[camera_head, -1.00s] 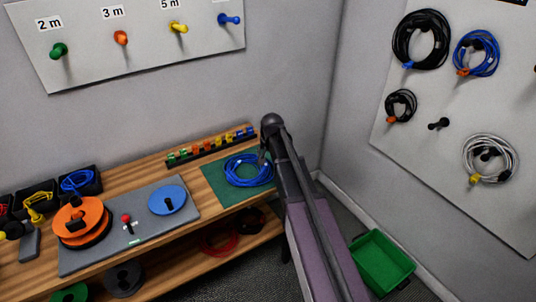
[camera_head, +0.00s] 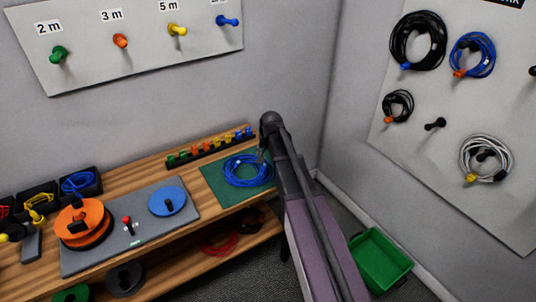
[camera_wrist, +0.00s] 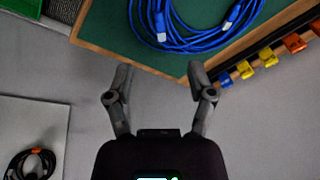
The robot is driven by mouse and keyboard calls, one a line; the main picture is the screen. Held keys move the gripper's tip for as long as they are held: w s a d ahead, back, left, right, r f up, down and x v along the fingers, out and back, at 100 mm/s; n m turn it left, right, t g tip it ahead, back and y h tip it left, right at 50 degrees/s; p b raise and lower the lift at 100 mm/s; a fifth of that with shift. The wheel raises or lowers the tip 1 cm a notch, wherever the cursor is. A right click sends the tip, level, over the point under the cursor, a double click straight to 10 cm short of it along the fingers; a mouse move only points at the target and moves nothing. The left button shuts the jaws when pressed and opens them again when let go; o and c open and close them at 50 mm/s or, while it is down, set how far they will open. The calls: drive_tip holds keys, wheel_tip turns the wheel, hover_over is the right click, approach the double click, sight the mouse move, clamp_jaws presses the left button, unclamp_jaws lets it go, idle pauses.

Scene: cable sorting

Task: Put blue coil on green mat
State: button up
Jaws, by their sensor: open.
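The blue coil (camera_head: 246,171) lies on the green mat (camera_head: 213,184) at the right end of the wooden bench in the head view. In the wrist view the blue coil (camera_wrist: 188,42) lies on the green mat (camera_wrist: 110,32), with two light connector ends showing. My gripper (camera_wrist: 160,82) is open and empty in the wrist view. Its fingers are apart from the coil, near the mat's edge. In the head view my arm hides the fingertips beside the mat.
A rack of coloured clips (camera_head: 210,146) stands behind the mat. A grey board (camera_head: 100,257) with an orange reel (camera_head: 80,220) and a blue disc (camera_head: 167,201) lies to the left. A green bin (camera_head: 380,262) sits on the floor. Coils hang on the right wall panel.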

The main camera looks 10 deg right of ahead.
drive_tip(key=s+a+n+g, duration=0.2)
drive_tip(key=s+n, duration=0.3)
drive_tip(key=s, duration=2)
drive_tip(key=shift+s+a+f+g, duration=0.15)
drive_tip(key=shift+a+f+g, duration=0.2)
drive_tip(key=shift+g, duration=0.35)
